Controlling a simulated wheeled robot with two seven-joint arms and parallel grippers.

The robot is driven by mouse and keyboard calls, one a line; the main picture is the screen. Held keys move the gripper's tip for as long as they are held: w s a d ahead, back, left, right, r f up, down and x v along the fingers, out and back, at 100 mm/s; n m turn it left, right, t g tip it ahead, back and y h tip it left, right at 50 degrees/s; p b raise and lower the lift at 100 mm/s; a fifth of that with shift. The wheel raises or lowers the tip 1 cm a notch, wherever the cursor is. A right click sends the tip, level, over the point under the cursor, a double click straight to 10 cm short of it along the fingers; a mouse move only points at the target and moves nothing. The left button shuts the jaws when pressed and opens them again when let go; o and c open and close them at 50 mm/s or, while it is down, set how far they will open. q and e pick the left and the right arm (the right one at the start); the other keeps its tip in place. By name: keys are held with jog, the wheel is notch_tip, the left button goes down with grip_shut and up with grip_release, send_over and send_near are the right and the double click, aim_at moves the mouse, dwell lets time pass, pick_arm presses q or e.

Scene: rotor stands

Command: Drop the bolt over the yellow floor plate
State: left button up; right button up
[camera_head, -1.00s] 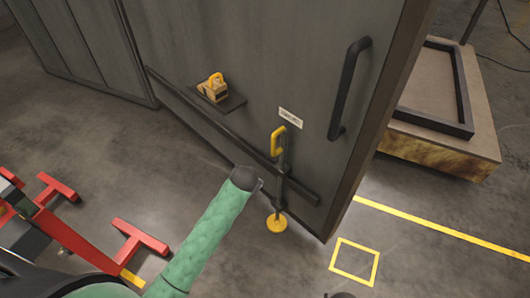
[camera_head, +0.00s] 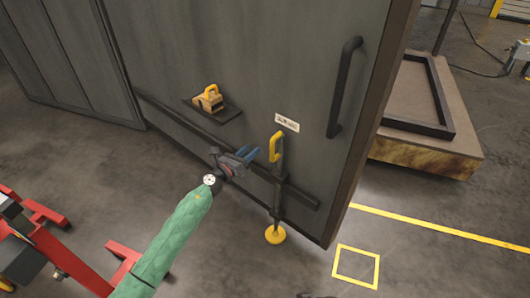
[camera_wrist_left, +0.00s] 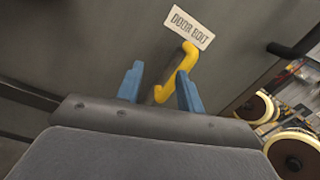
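The bolt (camera_head: 279,180) is a dark upright rod with a yellow handle (camera_head: 276,147) on the grey door (camera_head: 290,60). The round yellow floor plate (camera_head: 275,234) lies at its lower end. My left gripper (camera_head: 250,154) has blue fingers, open and pointing at the yellow handle from the left, apart from it in the head view. In the left wrist view the handle (camera_wrist_left: 178,72) shows between the two spread fingers, below a "DOOR BOLT" label (camera_wrist_left: 190,27). Whether it lies within their reach is unclear. My right gripper is not in view.
A small shelf on the door holds a tan block with a yellow handle (camera_head: 208,98). A long black door handle (camera_head: 344,87) is at the right. A red stand (camera_head: 50,240) is at lower left, a crate (camera_head: 420,150) at right. The floor by the yellow square (camera_head: 356,266) is clear.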

aim_at(272, 158)
pick_arm(q)
jog(key=shift+w+d+f+m+g+h+p, duration=0.25)
jog(key=shift+w+d+m+g, duration=0.25)
jog(key=shift+d+m, duration=0.65)
jog(key=shift+w+d+f+m+g+h+p, duration=0.2)
jog(key=shift+w+d+m+g+h, duration=0.3)
jog(key=shift+d, duration=1.15)
jog(key=shift+w+d+f+m+g+h+p, duration=0.1)
jog(key=shift+w+d+f+m+g+p, duration=0.3)
jog(key=shift+d+m, duration=0.85)
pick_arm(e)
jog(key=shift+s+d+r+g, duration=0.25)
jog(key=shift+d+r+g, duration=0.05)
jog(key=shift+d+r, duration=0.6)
pick_arm(q)
jog(key=shift+w+d+r, duration=0.1)
jog(key=shift+d+r, duration=0.05)
grip_shut()
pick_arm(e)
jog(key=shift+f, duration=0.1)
